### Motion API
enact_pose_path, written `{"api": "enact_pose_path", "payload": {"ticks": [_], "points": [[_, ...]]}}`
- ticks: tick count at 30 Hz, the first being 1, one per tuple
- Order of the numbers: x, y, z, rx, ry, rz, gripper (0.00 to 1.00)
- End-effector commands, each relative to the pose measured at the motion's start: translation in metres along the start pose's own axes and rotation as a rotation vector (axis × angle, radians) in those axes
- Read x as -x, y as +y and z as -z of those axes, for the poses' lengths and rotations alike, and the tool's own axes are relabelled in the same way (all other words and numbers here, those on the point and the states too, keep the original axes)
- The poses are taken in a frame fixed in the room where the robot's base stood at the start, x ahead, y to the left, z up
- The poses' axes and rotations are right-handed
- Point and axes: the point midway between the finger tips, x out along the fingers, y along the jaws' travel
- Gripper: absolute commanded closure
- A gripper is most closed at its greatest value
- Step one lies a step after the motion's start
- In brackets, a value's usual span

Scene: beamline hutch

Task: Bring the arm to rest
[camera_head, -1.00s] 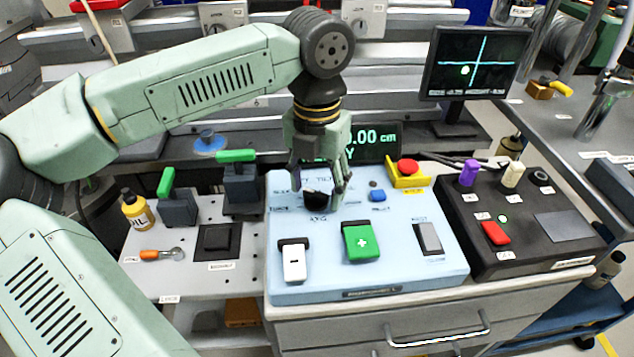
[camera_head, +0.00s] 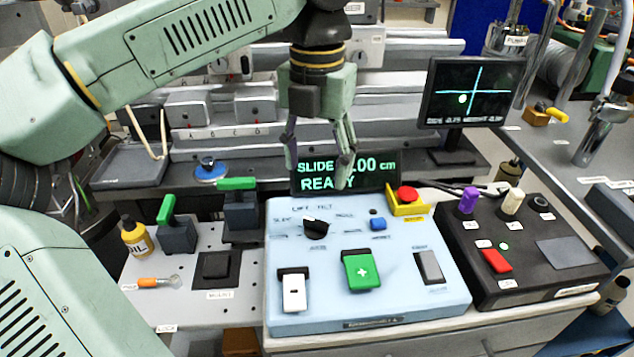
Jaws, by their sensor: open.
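My gripper (camera_head: 318,172) hangs pointing down in the head view, its two fingers spread open and empty. It is above and behind the light blue control panel (camera_head: 400,304) and partly covers the green-lettered display (camera_head: 376,178), which reads "SLIDE" and "READY". The black rotary knob (camera_head: 315,228) on the panel stands just below the fingers, apart from them. My arm reaches in from the left, bent at a raised joint at the top of the picture.
The panel carries a white switch (camera_head: 294,291), a green plus switch (camera_head: 361,271) and a red stop button (camera_head: 407,195). Green-handled clamps (camera_head: 238,205) and an oil bottle (camera_head: 135,238) stand left. A black control box (camera_head: 540,290) and a monitor (camera_head: 472,92) stand right.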

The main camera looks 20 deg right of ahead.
Motion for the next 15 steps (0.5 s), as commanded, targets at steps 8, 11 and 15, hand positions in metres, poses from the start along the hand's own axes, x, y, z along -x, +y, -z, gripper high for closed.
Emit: {"api": "enact_pose_path", "payload": {"ticks": [8, 11, 15], "points": [[0.0110, 0.0000, 0.0002, -0.001, 0.001, 0.000, 0.42], [0.0109, 0.0000, 0.0002, 0.000, 0.000, 0.000, 0.42], [0.0107, 0.0001, 0.0002, 0.000, 0.000, 0.000, 0.42]]}}
